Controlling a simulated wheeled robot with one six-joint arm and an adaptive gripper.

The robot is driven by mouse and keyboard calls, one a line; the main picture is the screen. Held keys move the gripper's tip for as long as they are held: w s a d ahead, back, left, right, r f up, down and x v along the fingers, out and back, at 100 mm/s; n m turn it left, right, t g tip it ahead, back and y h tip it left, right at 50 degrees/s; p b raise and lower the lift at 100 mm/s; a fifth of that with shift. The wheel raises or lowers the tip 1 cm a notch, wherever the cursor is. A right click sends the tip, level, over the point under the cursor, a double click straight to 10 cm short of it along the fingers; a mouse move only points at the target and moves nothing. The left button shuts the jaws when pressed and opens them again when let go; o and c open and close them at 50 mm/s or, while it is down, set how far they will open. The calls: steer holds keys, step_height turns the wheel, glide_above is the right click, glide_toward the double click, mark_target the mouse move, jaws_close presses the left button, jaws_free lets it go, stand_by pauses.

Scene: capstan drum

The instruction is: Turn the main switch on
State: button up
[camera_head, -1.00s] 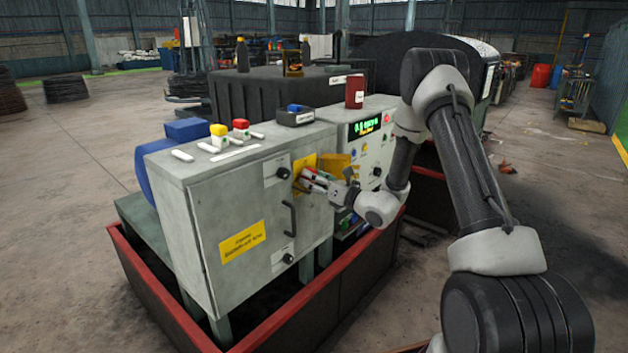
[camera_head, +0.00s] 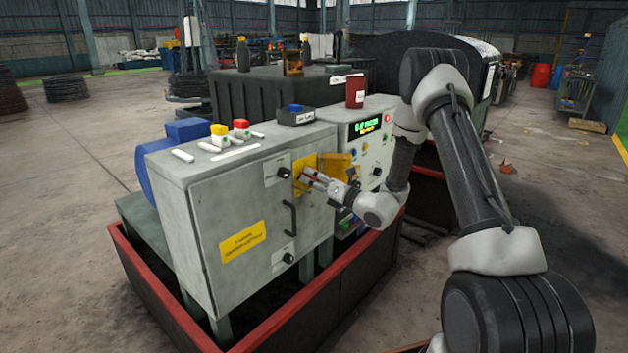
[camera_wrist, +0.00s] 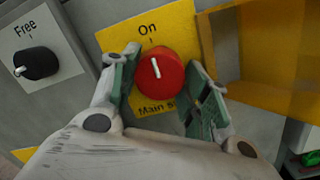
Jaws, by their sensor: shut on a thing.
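The main switch is a red round knob (camera_wrist: 160,76) on a yellow plate (camera_wrist: 118,38), seen in the wrist view. Its white mark points up, slightly left, toward the word "On" above it. In the head view the yellow plate (camera_head: 303,166) is on the grey cabinet's front, and my gripper hides the knob. My gripper (camera_head: 306,178) reaches the plate from the right. In the wrist view its fingers are on the left and right sides of the knob, shut on it. The lower part of the plate's "Main" lettering is partly hidden by the fingers.
A black knob labelled "Free" (camera_wrist: 37,63) is left of the plate. An open yellow cover (camera_wrist: 262,55) stands close on the right. The grey cabinet (camera_head: 225,205) has a black handle (camera_head: 289,218) below. A lit display panel (camera_head: 366,127) stands behind, right of the plate.

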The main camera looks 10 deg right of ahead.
steer(key=o, duration=1)
steer(key=v, duration=1.2)
